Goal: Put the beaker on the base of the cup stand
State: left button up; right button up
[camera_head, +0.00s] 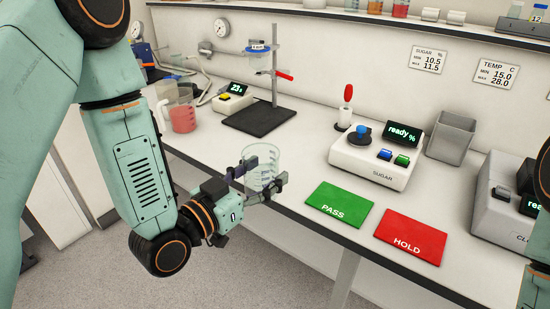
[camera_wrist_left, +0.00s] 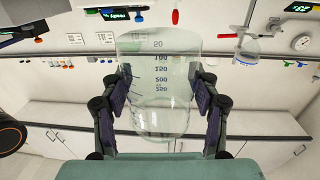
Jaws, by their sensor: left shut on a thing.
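My left gripper (camera_head: 262,180) is shut on a clear, empty-looking glass beaker (camera_head: 263,160). It holds the beaker near the bench's front edge. In the left wrist view the fingers (camera_wrist_left: 163,100) press on both sides of the beaker (camera_wrist_left: 160,70), and its measuring marks show. The cup stand's black base (camera_head: 250,123) lies on the bench behind and slightly left of the beaker, with its top bare. My right gripper is out of view.
A red-filled jug (camera_head: 183,116) and a green-lit display (camera_head: 232,94) stand beside the base. A sugar meter (camera_head: 375,160), a green PASS mat (camera_head: 339,208), a red HOLD mat (camera_head: 411,236) and a grey bin (camera_head: 451,138) are to the right. Bench between base and meter is clear.

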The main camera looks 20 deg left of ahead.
pick_arm(q)
jog(key=w+a+r+n+t+y, duration=0.1)
jog(key=w+a+r+y, duration=0.1)
jog(key=shift+w+n+y, duration=0.15)
jog(key=shift+n+y, duration=0.15)
jog(key=shift+w+a+f+n+y, duration=0.15)
jog(key=shift+a+n+y, duration=0.25)
jog(key=shift+a, duration=0.2)
jog(key=shift+w+a+f+n+y, duration=0.15)
jog(key=shift+a+n+y, duration=0.15)
jog(key=shift+a+y, duration=0.25)
jog(key=shift+w+a+n+y, duration=0.15)
jog(key=shift+a+n+y, duration=0.15)
jog(key=shift+a+y, duration=0.15)
jog(key=w+f, duration=0.2)
jog(key=w, duration=0.2)
jog(key=w+d+f, duration=0.1)
jog(key=w+f, duration=0.2)
jog(key=w, duration=0.2)
jog(key=w+f+b, duration=0.1)
jog(key=w+f, duration=0.1)
jog(key=w, duration=0.3)
jog(key=shift+d+f, duration=0.3)
jog(key=shift+d, duration=0.05)
jog(key=shift+s+f+b, duration=0.1)
jog(key=shift+f+b, duration=0.1)
jog(key=shift+b, duration=0.15)
